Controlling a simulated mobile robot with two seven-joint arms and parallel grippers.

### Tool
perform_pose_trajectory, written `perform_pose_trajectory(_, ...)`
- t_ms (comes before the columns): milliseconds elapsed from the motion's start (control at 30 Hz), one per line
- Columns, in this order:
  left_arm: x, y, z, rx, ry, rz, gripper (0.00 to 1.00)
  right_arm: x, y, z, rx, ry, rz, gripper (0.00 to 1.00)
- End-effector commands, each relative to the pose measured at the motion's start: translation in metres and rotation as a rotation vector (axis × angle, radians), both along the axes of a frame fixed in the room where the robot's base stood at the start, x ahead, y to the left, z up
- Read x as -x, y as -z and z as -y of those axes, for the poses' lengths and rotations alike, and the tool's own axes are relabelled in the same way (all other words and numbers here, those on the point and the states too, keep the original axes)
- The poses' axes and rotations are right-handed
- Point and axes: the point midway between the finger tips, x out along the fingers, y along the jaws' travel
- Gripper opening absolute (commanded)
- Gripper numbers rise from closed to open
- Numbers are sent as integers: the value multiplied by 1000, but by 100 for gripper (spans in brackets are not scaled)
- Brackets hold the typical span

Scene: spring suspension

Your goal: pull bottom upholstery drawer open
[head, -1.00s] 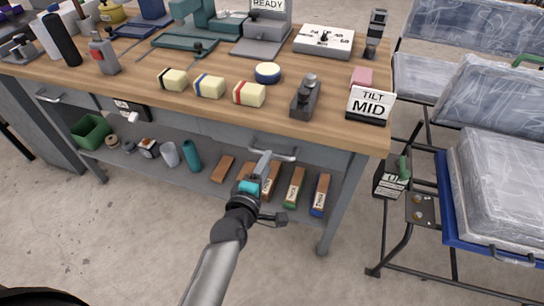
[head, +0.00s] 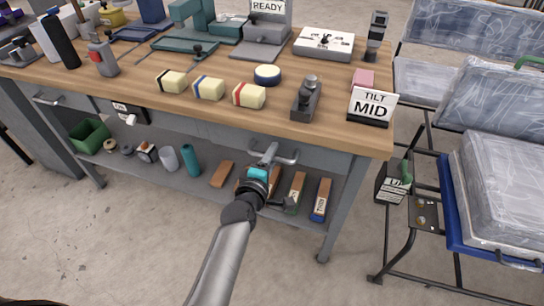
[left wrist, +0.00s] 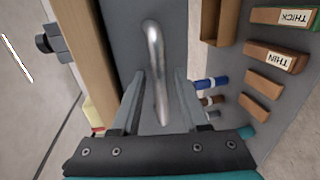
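A grey drawer front (head: 322,157) sits under the right part of the wooden bench top, with a silver bar handle (head: 287,159). The drawer looks closed. My left gripper (head: 266,154) is at the left part of this handle. In the left wrist view the handle (left wrist: 154,45) passes between the two spread fingers of my left gripper (left wrist: 160,76). I see gaps beside the bar, so the fingers do not look clamped on it. Whether this is the bottom upholstery drawer, no label shows. My right gripper is not in view.
A lower shelf (head: 150,176) holds several wooden blocks, a teal cylinder (head: 191,160) and a green bin (head: 88,135). Foam blocks and a "TILT MID" sign (head: 372,105) stand on the bench top (head: 200,62). A rack with wrapped cushions (head: 495,185) is at right. The floor in front is clear.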

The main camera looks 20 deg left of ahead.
Motion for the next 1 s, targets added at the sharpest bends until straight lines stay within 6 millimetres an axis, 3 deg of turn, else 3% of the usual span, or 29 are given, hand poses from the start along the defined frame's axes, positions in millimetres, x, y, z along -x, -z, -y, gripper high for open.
perform_pose_trajectory(67, 0, 0, 0, 0, 0, 0, 34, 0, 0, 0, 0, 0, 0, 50)
perform_pose_trajectory(367, 0, 0, 0, 0, 0, 0, 0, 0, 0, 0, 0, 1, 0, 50)
perform_pose_trajectory(1000, 0, 0, 0, 0, 0, 0, 0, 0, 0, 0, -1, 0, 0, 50)
